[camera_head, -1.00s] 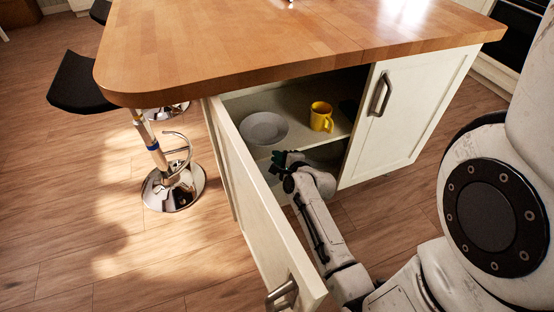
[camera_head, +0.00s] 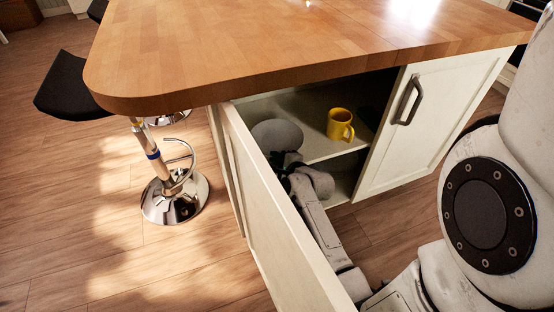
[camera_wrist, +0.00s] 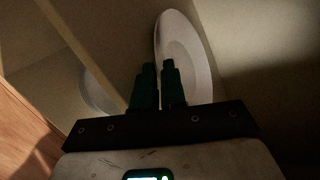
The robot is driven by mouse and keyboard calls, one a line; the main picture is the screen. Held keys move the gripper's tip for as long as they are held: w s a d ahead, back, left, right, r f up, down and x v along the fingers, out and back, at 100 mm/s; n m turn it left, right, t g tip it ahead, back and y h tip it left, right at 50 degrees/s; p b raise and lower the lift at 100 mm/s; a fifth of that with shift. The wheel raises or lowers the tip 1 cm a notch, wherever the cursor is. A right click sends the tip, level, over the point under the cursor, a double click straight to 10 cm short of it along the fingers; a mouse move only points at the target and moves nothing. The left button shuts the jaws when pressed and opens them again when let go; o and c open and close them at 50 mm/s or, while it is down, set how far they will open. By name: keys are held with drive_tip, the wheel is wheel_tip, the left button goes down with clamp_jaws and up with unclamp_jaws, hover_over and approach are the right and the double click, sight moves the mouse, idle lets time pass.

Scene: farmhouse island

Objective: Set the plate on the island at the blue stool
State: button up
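The grey plate (camera_head: 277,135) is tilted up inside the open island cabinet, above the shelf. In the wrist view the plate (camera_wrist: 190,55) stands nearly edge-on beyond my fingertips. My gripper (camera_wrist: 160,75) has its two green fingers close together on the plate's near rim. In the head view my gripper (camera_head: 287,163) is partly in shadow below the plate. The island's wooden top (camera_head: 270,45) is above the cabinet. The stool with a blue band (camera_head: 153,155) on its post stands left of the island; its seat (camera_head: 68,87) is black.
A yellow mug (camera_head: 340,124) stands on the shelf (camera_head: 318,150) right of the plate. The open cabinet door (camera_head: 270,215) is close along my arm's left side. The right door (camera_head: 430,125) is shut. A pale round thing (camera_wrist: 97,92) shows past a shelf edge. The visible countertop is largely clear.

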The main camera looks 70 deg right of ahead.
drive_tip(key=shift+c, duration=0.2)
clamp_jaws()
drive_tip(key=shift+s+a, duration=0.1)
drive_tip(key=shift+a, duration=0.05)
